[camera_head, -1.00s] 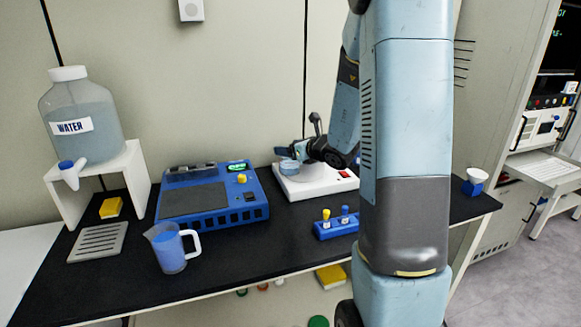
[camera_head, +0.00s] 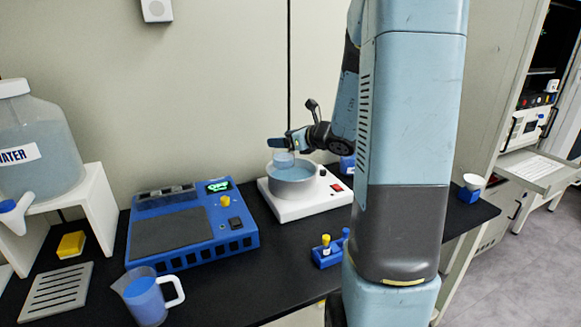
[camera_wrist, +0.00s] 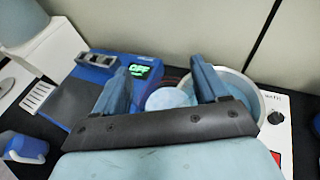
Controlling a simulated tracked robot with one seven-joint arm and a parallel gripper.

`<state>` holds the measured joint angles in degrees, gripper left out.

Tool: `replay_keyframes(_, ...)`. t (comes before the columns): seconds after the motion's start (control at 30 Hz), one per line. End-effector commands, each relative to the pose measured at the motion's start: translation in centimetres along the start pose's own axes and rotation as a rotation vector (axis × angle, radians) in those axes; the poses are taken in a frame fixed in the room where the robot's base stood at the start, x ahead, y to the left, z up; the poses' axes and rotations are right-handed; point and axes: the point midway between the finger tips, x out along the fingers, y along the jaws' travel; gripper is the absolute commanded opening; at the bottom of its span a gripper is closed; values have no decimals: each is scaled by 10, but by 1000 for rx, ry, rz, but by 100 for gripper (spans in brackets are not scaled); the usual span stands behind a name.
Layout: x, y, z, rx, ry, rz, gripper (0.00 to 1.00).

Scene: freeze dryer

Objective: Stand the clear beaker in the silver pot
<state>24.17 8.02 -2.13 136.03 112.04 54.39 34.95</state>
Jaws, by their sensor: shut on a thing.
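The clear beaker (camera_head: 283,159) is pinched in my gripper (camera_head: 297,138), over the left part of the silver pot (camera_head: 292,184). In the head view its lower part overlaps the pot's rim; I cannot tell whether it touches the pot. The pot stands on a white hotplate (camera_head: 312,208) with bluish liquid inside. In the wrist view, my gripper (camera_wrist: 164,88) has the beaker (camera_wrist: 166,99) between its blue fingers, and the pot's rim (camera_wrist: 257,92) shows behind and right. The beaker's base is hidden in the wrist view.
A blue device (camera_head: 190,225) with a lit display stands left of the hotplate. A jug of blue liquid (camera_head: 146,296) is at the front left. A small blue vial holder (camera_head: 327,255) is in front of the hotplate. A water jar (camera_head: 32,140) stands on a white stand.

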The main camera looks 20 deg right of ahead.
Motion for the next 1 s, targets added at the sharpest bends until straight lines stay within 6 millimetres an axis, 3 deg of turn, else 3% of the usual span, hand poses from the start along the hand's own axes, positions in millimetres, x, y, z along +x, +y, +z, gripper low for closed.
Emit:
replay_keyframes(0.43,43,-60,-22,-1,1,7,18)
replay_keyframes(0.73,66,-86,-53,0,1,7,18)
replay_keyframes(1.0,75,-96,-64,-3,-1,7,18)
